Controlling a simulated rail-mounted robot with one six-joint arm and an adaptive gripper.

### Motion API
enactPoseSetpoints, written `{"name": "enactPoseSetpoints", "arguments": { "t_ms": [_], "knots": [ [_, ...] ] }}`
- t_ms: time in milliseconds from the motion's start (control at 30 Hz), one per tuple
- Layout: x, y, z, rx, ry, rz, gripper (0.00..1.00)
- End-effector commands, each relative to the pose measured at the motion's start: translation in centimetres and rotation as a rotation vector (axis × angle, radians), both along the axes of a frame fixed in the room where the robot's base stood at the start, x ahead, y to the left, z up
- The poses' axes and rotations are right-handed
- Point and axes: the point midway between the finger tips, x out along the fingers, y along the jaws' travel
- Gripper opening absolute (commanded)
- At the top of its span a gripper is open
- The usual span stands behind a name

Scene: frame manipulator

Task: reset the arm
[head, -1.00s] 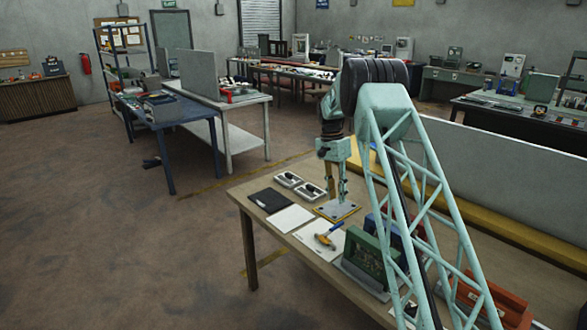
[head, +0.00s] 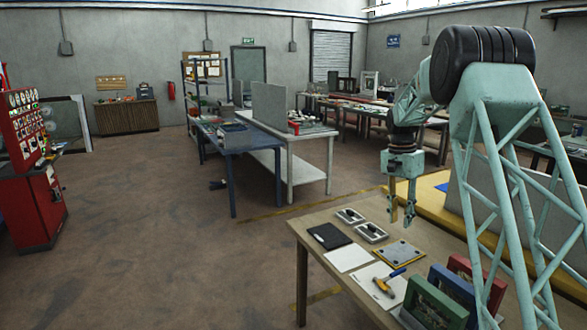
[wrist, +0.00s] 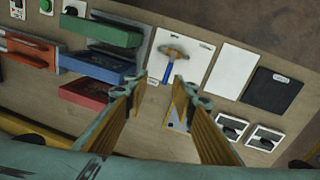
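My arm reaches out over the wooden workbench (head: 313,232), bent down at the wrist. My gripper (head: 401,218) points downward in the head view, above the grey metal plate (head: 398,254) with yellow edges. In the wrist view the two fingers of my gripper (wrist: 163,88) stand apart with nothing between their tips. The plate (wrist: 180,118) is partly hidden by a finger in the wrist view.
Green (head: 435,303), blue (head: 455,288) and red cases stand on the bench at the right. A black pad (head: 329,236), a white sheet (head: 348,258) and two small trays (head: 371,232) lie to the left.

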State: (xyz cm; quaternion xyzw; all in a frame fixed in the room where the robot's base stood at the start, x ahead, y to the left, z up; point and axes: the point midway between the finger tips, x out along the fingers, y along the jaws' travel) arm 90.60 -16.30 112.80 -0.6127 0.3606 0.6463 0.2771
Motion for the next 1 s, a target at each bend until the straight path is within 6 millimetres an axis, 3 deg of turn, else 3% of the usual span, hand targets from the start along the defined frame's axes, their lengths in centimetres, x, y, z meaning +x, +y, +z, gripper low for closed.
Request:
{"name": "enactPoseSetpoints", "arguments": {
  "t_ms": [400,1000],
  "knots": [
    [-4.9,2.4,6.8,0.011,-0.040,0.101,0.24],
    [-13.3,5.9,14.4,0.021,-0.097,0.247,0.24]
  ]
}}
